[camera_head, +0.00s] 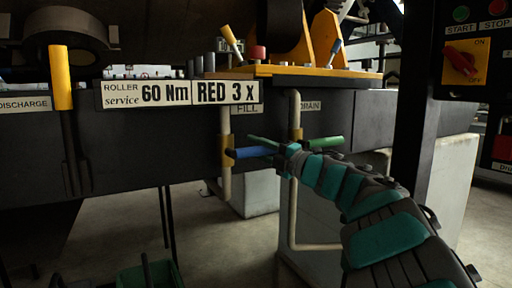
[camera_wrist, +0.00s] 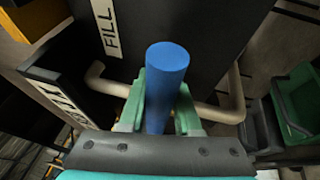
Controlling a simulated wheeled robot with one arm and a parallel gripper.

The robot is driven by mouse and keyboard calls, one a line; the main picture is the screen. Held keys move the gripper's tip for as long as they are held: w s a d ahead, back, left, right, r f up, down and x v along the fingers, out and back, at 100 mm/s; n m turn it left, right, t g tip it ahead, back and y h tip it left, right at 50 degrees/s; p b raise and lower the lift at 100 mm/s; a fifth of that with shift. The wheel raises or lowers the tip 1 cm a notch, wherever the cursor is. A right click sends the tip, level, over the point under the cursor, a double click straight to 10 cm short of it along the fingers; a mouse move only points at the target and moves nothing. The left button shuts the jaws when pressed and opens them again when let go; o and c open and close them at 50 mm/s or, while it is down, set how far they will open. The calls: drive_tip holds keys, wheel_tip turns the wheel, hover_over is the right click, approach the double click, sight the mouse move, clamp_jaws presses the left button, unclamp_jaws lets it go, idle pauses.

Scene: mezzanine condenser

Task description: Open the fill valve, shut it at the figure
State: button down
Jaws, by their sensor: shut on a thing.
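The fill valve has a blue handle (camera_head: 248,153) that sticks out level from a brass-coloured body (camera_head: 226,152) on a pale vertical pipe, under the FILL label (camera_head: 245,109). My gripper (camera_head: 264,145) is shut on this blue handle, with its green fingers on both sides. In the wrist view the blue handle (camera_wrist: 166,75) stands between the fingers (camera_wrist: 158,100), and the FILL label (camera_wrist: 106,27) is beyond it. The valve body is hidden there.
A green handle (camera_head: 325,142) under the DRAIN label (camera_head: 310,106) is close to my wrist. A yellow lever (camera_head: 61,78) stands by the DISCHARGE label. A red switch (camera_head: 460,60) is at the right. A green bin (camera_head: 145,276) is below.

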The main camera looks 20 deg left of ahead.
drive_tip(key=shift+m+b, duration=0.35)
drive_tip(key=shift+m, duration=0.05)
drive_tip(key=shift+s+a+f+m+t+y+b, duration=0.2)
drive_tip(key=shift+f+m+t+b, duration=0.65)
drive_tip(key=shift+m, duration=0.75)
drive_tip(key=shift+s+a+f+m+t+y+b, duration=0.15)
drive_tip(key=shift+f+m+t+b, duration=0.7)
drive_tip(key=shift+m, duration=0.75)
drive_tip(key=shift+s+a+f+m+t+y+b, duration=0.15)
drive_tip(key=shift+f+m+t+b, duration=0.65)
drive_tip(key=shift+m, duration=0.8)
drive_tip(key=shift+s+r, duration=0.1)
drive_tip(key=c, duration=0.6)
unclamp_jaws()
drive_tip(key=shift+d, duration=0.1)
